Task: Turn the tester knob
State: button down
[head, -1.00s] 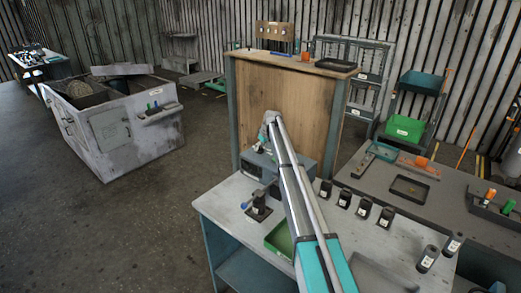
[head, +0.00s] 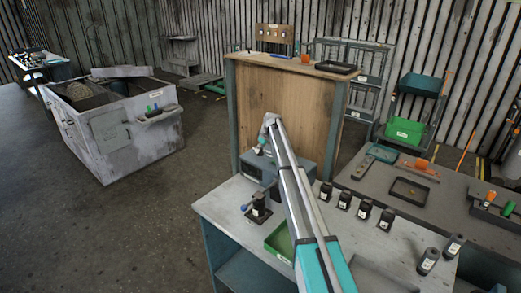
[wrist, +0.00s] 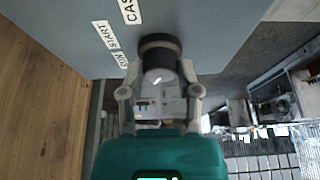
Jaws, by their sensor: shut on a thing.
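The tester (head: 252,166) is a grey-blue box at the back of the workbench in the head view, partly hidden by my arm. In the wrist view its grey panel (wrist: 60,18) fills the top, with the labels START, RUN and a partly cut-off one starting CAS. The tester knob (wrist: 158,44) is a dark round knob standing out from this panel. My gripper (wrist: 160,70) has one finger on each side of the knob and is shut on it. In the head view my gripper is hard to make out at the tester; the knob is hidden there.
A tall wooden panel (head: 290,115) stands close behind the tester. On the bench are a blue-handled clamp (head: 257,208), a green tray (head: 279,241) and several dark labelled cylinders (head: 365,210). A grey side table (head: 440,215) adjoins at right. Open floor lies at left.

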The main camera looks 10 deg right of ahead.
jog(key=shift+m, duration=0.3)
jog(key=m+h, duration=0.1)
jog(key=m, duration=0.2)
jog(key=shift+s+a+m+t, duration=0.1)
jog(key=shift+m+t, duration=0.2)
jog(key=shift+t, duration=0.1)
jog(key=shift+m+h, duration=1.1)
jog(key=shift+m, duration=1.2)
jog(key=shift+c, duration=1.5)
grip_release()
jog(key=shift+n, duration=0.4)
